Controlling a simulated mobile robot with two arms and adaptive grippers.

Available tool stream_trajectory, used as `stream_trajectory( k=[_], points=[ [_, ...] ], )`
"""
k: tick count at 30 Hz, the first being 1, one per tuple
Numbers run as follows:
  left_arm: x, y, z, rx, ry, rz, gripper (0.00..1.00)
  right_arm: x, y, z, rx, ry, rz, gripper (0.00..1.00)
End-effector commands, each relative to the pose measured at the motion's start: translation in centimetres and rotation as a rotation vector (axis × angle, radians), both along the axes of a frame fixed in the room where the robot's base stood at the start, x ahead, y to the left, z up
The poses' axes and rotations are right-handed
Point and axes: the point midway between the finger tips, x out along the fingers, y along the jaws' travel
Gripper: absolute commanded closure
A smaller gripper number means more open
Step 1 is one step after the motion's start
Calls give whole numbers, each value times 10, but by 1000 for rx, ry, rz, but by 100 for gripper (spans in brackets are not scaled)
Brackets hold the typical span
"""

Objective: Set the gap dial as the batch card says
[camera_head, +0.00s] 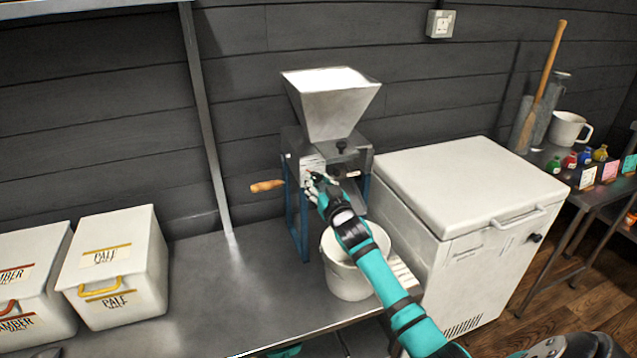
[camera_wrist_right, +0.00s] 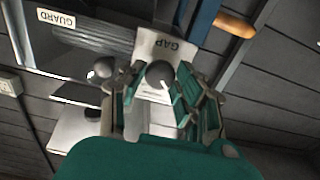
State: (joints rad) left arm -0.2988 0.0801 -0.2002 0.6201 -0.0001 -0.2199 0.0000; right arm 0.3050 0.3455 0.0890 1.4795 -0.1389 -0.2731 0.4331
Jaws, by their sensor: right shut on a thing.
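The grain mill (camera_head: 325,150) stands on the metal bench with a steel hopper on top. In the right wrist view the gap dial (camera_wrist_right: 160,74) is a round dark knob on a pale plate (camera_wrist_right: 168,46) marked GAP. My right gripper (camera_head: 313,180) reaches the mill's front plate; in the wrist view its fingers (camera_wrist_right: 162,88) are shut on the dial from both sides. The fingers hide part of the dial, and its scale cannot be read. I cannot make out a readable batch card.
A white bucket (camera_head: 352,275) stands under my right forearm, beside a white chest (camera_head: 460,190). The mill's wooden crank handle (camera_head: 267,185) sticks out left. Malt bins marked PALE (camera_head: 112,268) and AMBER (camera_head: 30,285) stand at left. The bench between bins and mill is clear.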

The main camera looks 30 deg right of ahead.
Motion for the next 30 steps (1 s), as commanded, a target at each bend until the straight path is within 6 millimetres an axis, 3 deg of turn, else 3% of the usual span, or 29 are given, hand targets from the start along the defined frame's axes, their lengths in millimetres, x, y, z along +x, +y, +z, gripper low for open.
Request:
stream_trajectory(
  k=[3,14,30],
  points=[
    [-1,0,0,0,1,0,60,0,0,0,0,1,1,100],
    [-1,0,7,0,2,0,60,0,1,1,85,-18,0,100],
    [-1,0,34,0,2,0,60,0,1,2,501,-119,-1,100]
  ],
)
